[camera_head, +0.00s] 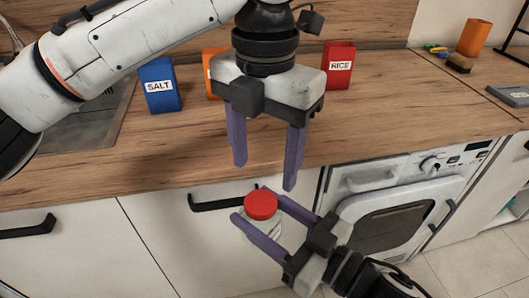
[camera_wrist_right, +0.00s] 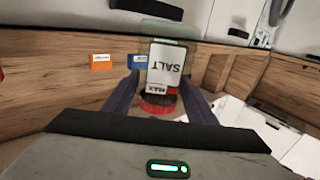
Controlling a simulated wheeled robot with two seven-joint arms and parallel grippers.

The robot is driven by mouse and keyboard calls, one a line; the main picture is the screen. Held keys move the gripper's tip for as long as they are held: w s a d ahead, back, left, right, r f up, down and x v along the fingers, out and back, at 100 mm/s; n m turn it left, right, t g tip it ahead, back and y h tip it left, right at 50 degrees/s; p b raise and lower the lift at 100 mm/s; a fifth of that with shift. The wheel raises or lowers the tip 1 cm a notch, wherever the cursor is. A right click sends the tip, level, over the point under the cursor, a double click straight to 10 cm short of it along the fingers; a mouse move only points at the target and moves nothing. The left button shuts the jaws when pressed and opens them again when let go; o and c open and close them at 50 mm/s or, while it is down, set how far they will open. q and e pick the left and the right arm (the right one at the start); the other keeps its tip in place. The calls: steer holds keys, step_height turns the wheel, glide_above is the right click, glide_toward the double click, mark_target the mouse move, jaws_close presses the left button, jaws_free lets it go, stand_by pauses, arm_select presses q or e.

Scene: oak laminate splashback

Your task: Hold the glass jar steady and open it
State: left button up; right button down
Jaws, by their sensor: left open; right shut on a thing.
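The glass jar (camera_head: 247,233) has a red lid (camera_head: 261,204) and stands in front of the counter, in the air. My right gripper (camera_head: 252,204) is shut on the jar's body, one finger on each side, below the lid. In the right wrist view the jar (camera_wrist_right: 168,68) is between the fingers, with an upside-down white SALT label and the red lid (camera_wrist_right: 158,104) towards the bottom of the picture. My left gripper (camera_head: 264,175) is open and empty, pointing down just above the lid, apart from it. The jar's lower part is partly hidden by a finger.
On the counter (camera_head: 390,120) stand a blue SALT box (camera_head: 160,87), a red RICE box (camera_head: 339,66) and an orange box (camera_head: 211,72) partly hidden by my left arm. Drawer handles (camera_head: 215,204) and a washing machine (camera_head: 385,215) face the jar from behind.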

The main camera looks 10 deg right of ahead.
mark_target(264, 200)
arm_select(q)
step_height(264, 200, down, 8)
steer(key=shift+r, duration=0.25)
